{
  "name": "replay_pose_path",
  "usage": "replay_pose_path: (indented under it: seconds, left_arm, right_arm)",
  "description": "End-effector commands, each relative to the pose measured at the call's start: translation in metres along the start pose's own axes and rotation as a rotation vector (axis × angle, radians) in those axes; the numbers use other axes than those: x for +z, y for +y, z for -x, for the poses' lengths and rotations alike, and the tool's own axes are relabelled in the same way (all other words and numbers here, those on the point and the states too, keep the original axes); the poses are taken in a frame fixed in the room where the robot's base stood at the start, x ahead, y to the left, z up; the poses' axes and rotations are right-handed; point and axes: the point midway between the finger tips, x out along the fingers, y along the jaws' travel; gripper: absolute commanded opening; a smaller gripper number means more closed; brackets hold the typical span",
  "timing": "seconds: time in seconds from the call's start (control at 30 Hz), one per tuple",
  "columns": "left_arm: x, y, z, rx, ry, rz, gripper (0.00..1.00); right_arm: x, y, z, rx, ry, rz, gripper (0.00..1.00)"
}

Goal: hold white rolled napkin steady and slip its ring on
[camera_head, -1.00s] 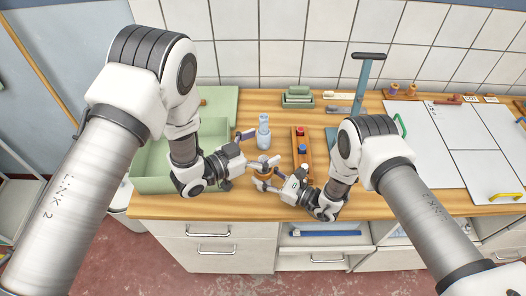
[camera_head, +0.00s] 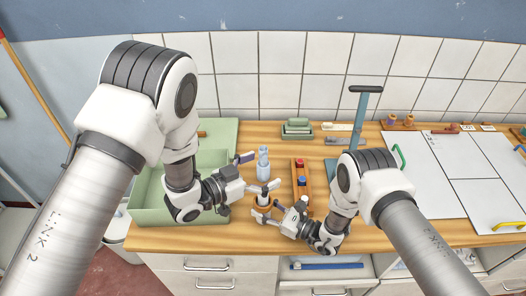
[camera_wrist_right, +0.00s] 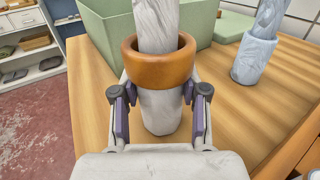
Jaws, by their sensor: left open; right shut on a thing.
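The white rolled napkin (camera_wrist_right: 158,112) stands upright on the wooden table; its top is cut off in the right wrist view. The brown ring (camera_wrist_right: 160,62) is around the napkin, above its lower end. My right gripper (camera_wrist_right: 157,103) is shut on the ring, with a finger at each side. In the head view the ring (camera_head: 262,207) is small and partly covered by my right gripper (camera_head: 266,211). My left gripper (camera_head: 256,173) is open, with its fingers spread just above and behind the napkin; I cannot tell whether one touches it.
A bluish rolled napkin (camera_head: 263,166) stands just behind. A green bin (camera_head: 150,216) is at left. A wooden rack (camera_head: 307,183) with coloured pieces lies to the right. White panels (camera_head: 450,160) cover the right side. The table's front edge is close.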

Motion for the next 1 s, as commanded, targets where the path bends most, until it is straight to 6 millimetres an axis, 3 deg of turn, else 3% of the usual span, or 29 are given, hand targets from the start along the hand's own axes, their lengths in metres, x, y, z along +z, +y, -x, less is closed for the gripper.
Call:
replay_pose_path:
  seconds: [0.03,0.1,0.47,0.57,0.9,1.0]
  left_arm:
    - [0.000,0.000,0.000,0.000,0.000,0.000,1.00]
    - [0.000,0.000,0.000,0.000,0.000,0.000,1.00]
    - [0.000,0.000,0.000,0.000,0.000,0.000,1.00]
    - [0.000,0.000,0.000,0.000,0.000,0.000,1.00]
    - [0.000,0.000,0.000,0.000,0.000,0.000,1.00]
    - [0.000,0.000,0.000,0.000,0.000,0.000,1.00]
  right_arm:
    - [0.000,0.000,0.000,0.000,0.000,0.000,0.54]
    - [0.000,0.000,0.000,0.000,0.000,0.000,0.73]
    - [0.000,-0.001,0.005,-0.001,0.001,0.000,0.73]
    - [-0.001,-0.001,0.019,-0.003,0.003,-0.002,0.73]
    - [-0.001,-0.001,0.102,-0.004,0.001,-0.002,0.73]
    - [-0.001,-0.001,0.115,-0.002,0.001,-0.001,0.73]
